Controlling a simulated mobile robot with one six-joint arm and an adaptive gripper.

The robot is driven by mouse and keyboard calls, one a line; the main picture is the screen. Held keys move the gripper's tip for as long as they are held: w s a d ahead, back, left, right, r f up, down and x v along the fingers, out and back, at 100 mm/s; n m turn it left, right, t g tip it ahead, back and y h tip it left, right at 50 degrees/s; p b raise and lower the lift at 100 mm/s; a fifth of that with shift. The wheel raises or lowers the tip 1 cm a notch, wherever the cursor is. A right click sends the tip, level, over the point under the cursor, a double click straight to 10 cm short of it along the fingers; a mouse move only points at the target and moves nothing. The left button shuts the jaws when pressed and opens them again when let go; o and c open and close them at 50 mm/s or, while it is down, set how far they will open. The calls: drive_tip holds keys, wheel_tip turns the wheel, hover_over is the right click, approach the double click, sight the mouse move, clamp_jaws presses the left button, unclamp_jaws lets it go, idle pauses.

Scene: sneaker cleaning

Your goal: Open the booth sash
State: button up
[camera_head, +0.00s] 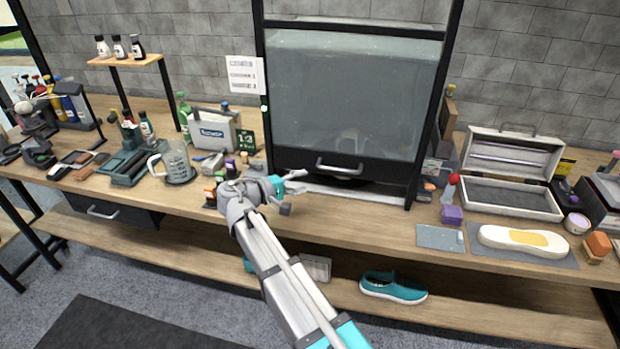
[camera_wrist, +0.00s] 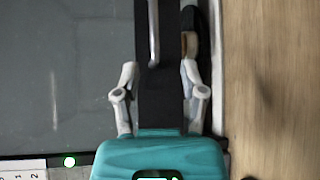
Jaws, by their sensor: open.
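The booth sash (camera_head: 350,95) is a glass pane in a black frame at the back middle of the bench. It is low, its bottom rail just above a pale sill, with a narrow dark gap between. A metal bar handle (camera_head: 340,168) sits on the rail. My gripper (camera_head: 293,188) is left of and in front of the handle, apart from it. In the wrist view my gripper (camera_wrist: 158,70) is open and empty, its fingers spread either side of the black rail, with the handle (camera_wrist: 153,35) ahead between them. The booth's inside is dim through the glass.
A measuring jug (camera_head: 177,160) and small bottles stand left of my gripper. A teal shoe (camera_head: 393,288) rests on the lower shelf. The bench front below the sash is bare.

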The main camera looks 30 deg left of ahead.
drive_tip(key=shift+s+a, duration=0.25)
drive_tip(key=shift+s, duration=0.2)
idle(0.4)
drive_tip(key=w+d+f+m+g+p, duration=0.1)
drive_tip(key=w+d+f+m+g, duration=0.1)
drive_tip(key=d, duration=0.8)
drive_tip(key=w+d+f+m+g+p, duration=0.1)
drive_tip(key=w+d+f+m+g, duration=0.1)
drive_tip(key=d, duration=0.8)
drive_tip(key=w+d+f+m+g+p, duration=0.1)
drive_tip(key=w+d+f+m+g, duration=0.1)
drive_tip(key=d, duration=0.9)
drive_tip(key=shift+w+f+g, duration=0.25)
drive_tip(key=shift+w+g, duration=0.3)
drive_tip(key=shift+g, duration=0.25)
drive_tip(key=shift+w+f+g, duration=0.2)
drive_tip(key=shift+w+g, duration=0.3)
drive_tip(key=shift+g, duration=0.3)
drive_tip(key=s+d+f+m+g+y+p, duration=0.1)
drive_tip(key=s+d+m+y, duration=0.3)
drive_tip(key=d, duration=0.7)
drive_tip(key=s+d+m+g+y+p, duration=0.3)
drive_tip(key=s+d+g+y, duration=0.1)
drive_tip(key=d, duration=0.8)
drive_tip(key=shift+s+d+f+m, duration=0.25)
drive_tip(key=shift+s+f+m, duration=0.15)
drive_tip(key=shift+s, duration=0.2)
